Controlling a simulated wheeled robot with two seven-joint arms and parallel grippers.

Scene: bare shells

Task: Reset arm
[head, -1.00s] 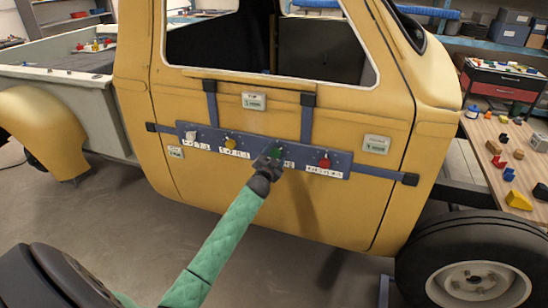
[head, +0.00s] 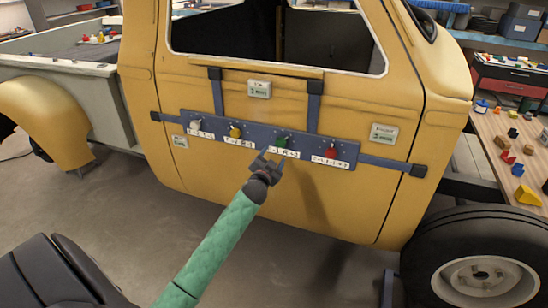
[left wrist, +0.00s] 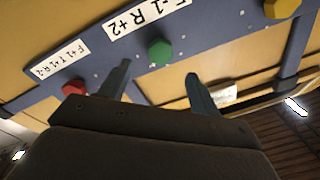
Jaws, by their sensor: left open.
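A blue panel (head: 262,136) with several coloured knobs and white labels is strapped across the yellow truck door (head: 300,200). From left to right the knobs are white (head: 196,124), yellow (head: 236,132), green (head: 281,141) and red (head: 330,151). My left gripper (head: 269,158) is open and empty, just below and left of the green knob, apart from it. In the left wrist view the fingers (left wrist: 158,73) are spread, with the green knob (left wrist: 160,52) beyond the gap. The red knob (left wrist: 74,88) shows to the left there. My right gripper is not in view.
A front wheel (head: 470,270) stands at lower right. A wooden table (head: 500,165) with loose blocks is at right. The floor below the door is clear.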

